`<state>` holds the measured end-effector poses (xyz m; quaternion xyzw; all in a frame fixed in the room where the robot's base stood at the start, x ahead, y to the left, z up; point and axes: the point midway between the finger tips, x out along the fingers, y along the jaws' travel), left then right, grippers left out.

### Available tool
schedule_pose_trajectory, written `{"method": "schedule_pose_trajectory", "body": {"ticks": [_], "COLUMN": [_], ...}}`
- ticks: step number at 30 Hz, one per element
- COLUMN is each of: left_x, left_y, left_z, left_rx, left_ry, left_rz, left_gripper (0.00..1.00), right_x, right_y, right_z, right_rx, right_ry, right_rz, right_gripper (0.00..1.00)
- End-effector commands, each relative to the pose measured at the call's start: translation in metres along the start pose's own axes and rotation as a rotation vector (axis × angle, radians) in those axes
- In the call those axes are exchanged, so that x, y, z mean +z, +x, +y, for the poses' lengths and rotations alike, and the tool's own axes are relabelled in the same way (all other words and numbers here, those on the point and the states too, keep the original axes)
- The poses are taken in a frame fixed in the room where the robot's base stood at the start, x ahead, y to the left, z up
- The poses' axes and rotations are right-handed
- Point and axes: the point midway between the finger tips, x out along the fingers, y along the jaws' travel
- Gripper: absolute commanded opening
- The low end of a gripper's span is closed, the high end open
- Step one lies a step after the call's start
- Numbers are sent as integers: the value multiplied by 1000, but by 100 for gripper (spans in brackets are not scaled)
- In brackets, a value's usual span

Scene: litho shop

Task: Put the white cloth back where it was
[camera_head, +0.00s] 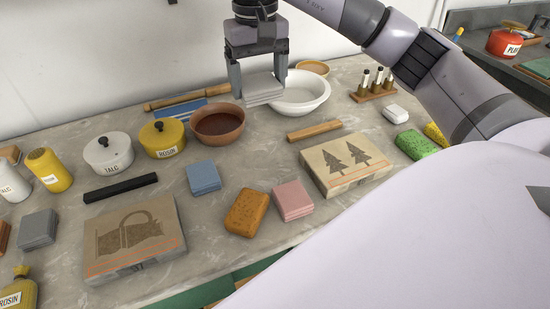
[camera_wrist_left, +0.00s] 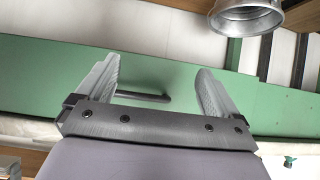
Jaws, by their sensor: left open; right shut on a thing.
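The folded white cloth (camera_head: 264,91) is held up at the back of the counter, in front of the left side of the white basin (camera_head: 306,92). My right gripper (camera_head: 257,82) is shut on it, with one finger at each side. Other folded cloths lie on the counter: a blue one (camera_head: 203,177), a pink one (camera_head: 293,200) and a grey one (camera_head: 37,231). My left gripper (camera_wrist_left: 157,78) is open and empty in the left wrist view, over a green surface with a dark handle. It does not show in the head view.
A brown bowl (camera_head: 218,125) stands left of the held cloth.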

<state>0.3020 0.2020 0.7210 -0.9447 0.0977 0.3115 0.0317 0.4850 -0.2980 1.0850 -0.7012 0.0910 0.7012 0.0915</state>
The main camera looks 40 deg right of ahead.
Motion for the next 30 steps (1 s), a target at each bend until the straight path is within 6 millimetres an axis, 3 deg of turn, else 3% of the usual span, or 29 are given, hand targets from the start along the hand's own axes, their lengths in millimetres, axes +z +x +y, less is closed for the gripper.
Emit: {"method": "schedule_pose_trajectory", "body": {"ticks": [4,8,24,30], "left_x": [1,4,2,1], "left_y": [0,3,1,0], "left_z": [0,0,-1,-1], "left_rx": [0,0,-1,-1], "left_ry": [0,0,1,1], "left_rz": [0,0,-1,-1], "left_gripper": [95,95,95,95], "right_x": [0,0,0,-1], "right_y": [-1,14,136,155], "right_z": [0,0,0,0], "right_rx": [0,1,1,0], "right_ry": [-22,-26,-23,-23], "right_rz": [-1,-4,-4,-1], "right_gripper": [54,54,54,54]}}
